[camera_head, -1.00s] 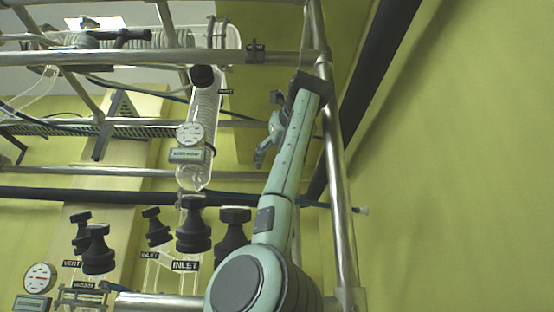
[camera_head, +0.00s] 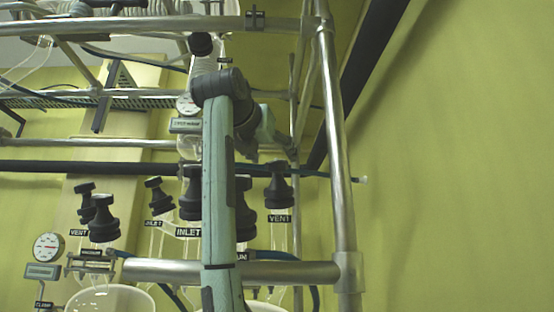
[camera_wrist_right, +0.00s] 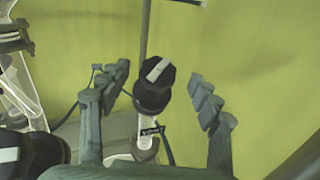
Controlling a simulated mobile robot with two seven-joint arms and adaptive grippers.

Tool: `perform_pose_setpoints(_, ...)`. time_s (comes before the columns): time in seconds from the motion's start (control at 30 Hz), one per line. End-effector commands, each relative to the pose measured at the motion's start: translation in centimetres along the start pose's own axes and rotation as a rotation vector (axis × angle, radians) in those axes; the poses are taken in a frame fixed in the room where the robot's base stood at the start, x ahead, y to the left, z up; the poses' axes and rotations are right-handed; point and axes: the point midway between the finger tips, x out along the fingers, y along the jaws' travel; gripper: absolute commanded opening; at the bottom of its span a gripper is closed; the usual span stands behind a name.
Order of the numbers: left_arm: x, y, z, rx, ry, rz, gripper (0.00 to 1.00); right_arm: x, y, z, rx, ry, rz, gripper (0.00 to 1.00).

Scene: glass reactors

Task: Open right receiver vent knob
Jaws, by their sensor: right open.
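The right vent knob (camera_head: 278,188) is black, ribbed and upright, above a VENT label at the right end of the knob row in the head view. In the right wrist view a black knob (camera_wrist_right: 153,88) with a pale bar on its top shows between my fingers, a partly readable label below it. My right gripper (camera_head: 281,142) is above the vent knob in the head view, partly hidden by my wrist. Its fingers are spread on both sides of the knob in the right wrist view (camera_wrist_right: 162,90), open and empty. Contact does not show. My left gripper is not in view.
Black INLET knobs (camera_head: 159,195) and left-hand VENT knobs (camera_head: 103,218) stand to the left. A metal upright (camera_head: 335,170) is close on the right, and a horizontal rail (camera_head: 290,272) runs below. A gauge (camera_head: 48,247) is at lower left. The green wall at right is bare.

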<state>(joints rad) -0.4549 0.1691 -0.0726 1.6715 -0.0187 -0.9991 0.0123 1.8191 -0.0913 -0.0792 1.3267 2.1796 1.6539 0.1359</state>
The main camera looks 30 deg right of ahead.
Motion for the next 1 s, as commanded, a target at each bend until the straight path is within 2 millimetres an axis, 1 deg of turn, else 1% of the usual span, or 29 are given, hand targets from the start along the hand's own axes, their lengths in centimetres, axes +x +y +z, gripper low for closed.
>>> perform_pose_setpoints(0.03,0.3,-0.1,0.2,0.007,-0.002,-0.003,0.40,1.0,0.0,0.1,-0.004,0.002,-0.003,0.63)
perform_pose_setpoints(0.1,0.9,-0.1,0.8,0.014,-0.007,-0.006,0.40,2.1,0.0,0.1,-0.004,0.002,-0.002,0.63)
perform_pose_setpoints(0.2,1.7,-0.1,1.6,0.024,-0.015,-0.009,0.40,3.4,0.0,0.1,-0.004,0.002,-0.001,0.63)
perform_pose_setpoints(0.3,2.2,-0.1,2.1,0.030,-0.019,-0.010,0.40,4.2,0.0,0.1,-0.004,0.002,0.000,0.63)
perform_pose_setpoints(0.43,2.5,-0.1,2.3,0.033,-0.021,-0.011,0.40,4.5,0.1,0.0,-0.002,0.001,0.002,0.63)
perform_pose_setpoints(0.63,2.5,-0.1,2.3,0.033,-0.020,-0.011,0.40,4.5,0.1,0.0,-0.003,0.001,0.003,0.63)
perform_pose_setpoints(1.0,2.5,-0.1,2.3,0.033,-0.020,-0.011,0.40,4.5,0.1,0.0,-0.003,0.002,0.003,0.17)
